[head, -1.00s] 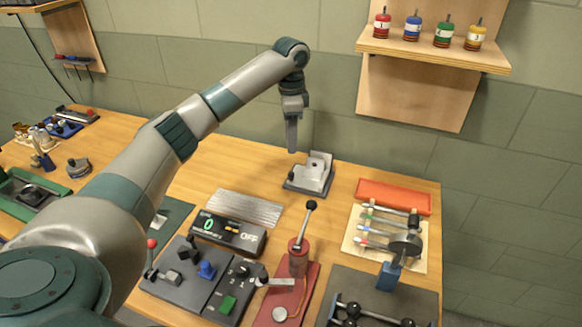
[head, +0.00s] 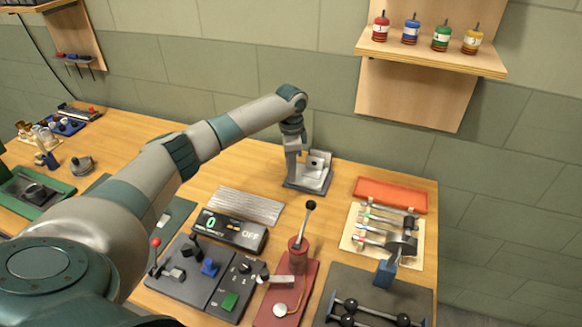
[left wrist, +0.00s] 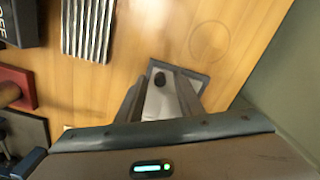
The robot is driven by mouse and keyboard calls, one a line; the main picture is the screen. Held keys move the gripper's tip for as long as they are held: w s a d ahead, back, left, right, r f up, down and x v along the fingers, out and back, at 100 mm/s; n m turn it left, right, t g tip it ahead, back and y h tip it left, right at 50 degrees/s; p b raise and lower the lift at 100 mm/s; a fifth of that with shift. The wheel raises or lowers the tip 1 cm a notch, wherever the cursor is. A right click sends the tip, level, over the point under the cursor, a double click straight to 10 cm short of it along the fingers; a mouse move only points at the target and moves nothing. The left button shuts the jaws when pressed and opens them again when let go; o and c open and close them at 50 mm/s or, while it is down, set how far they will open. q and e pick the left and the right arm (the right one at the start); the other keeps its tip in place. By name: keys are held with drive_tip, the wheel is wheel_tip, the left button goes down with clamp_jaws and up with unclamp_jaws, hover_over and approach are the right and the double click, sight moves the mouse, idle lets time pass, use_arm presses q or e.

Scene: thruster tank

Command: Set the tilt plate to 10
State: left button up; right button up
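The tilt plate (head: 318,172) is a small silver-grey fixture on a dark base, at the back of the bench below the wall. It has an upright block, and a dark knob shows on it in the left wrist view (left wrist: 160,79). My left gripper (head: 291,180) points down at the left side of the fixture, in front of part of it. In the left wrist view its fingers (left wrist: 162,98) stand apart, with the pale plate seen between them. I cannot tell if they touch it. No scale reading is legible. My right gripper is not in view.
A ribbed metal plate (head: 245,206) and a display box (head: 229,231) showing 0 and OFF lie nearer. A red lever stand (head: 298,257) rises in front. A tool mat (head: 352,238) and an orange tray (head: 391,195) are to the right. Bare wood surrounds the fixture's left.

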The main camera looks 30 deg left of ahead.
use_arm(q)
clamp_jaws()
drive_tip(key=shift+d+r+p, duration=0.15)
drive_tip(key=shift+r+p, duration=0.1)
drive_tip(key=shift+p, duration=0.15)
drive_tip(key=p, duration=0.1)
drive_tip(key=r+y+p, duration=0.1)
drive_tip(key=shift+w+d+r+p, duration=0.1)
drive_tip(key=shift+d+p, duration=0.2)
drive_tip(key=shift+p, duration=0.1)
drive_tip(key=shift+d+y+p, duration=0.1)
drive_tip(key=shift+y+p, duration=0.35)
drive_tip(key=shift+y, duration=0.05)
unclamp_jaws()
